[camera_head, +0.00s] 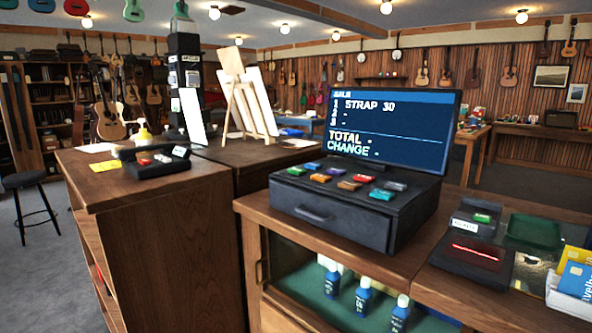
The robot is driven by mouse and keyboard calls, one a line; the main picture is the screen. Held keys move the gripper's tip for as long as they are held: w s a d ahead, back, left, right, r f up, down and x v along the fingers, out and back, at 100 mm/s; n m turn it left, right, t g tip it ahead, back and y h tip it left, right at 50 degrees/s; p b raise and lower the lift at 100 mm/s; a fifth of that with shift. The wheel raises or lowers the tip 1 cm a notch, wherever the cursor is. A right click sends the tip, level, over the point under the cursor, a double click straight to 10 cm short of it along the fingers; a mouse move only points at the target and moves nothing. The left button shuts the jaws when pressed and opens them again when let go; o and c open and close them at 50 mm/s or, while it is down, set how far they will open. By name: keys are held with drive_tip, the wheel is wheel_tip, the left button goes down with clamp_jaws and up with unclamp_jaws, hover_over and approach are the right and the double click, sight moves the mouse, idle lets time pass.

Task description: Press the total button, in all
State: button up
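A black cash register (345,218) with a closed drawer stands on the wooden counter in the middle right. Its top carries several coloured buttons, among them a red button (363,178), an orange button (349,185), a green button (381,194) and a blue button (313,165). Their labels are too small to read, so I cannot tell which is the total button. The screen (393,130) behind them reads SALE, "1 STRAP 30", and TOTAL and CHANGE each with only a dash. My gripper is not in view.
A card terminal (475,219) and a black scanner-like box with a red line (473,256) sit right of the register. A second counter (150,230) on the left holds a small black device (157,160). Blue bottles (362,297) stand inside the glass-fronted counter.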

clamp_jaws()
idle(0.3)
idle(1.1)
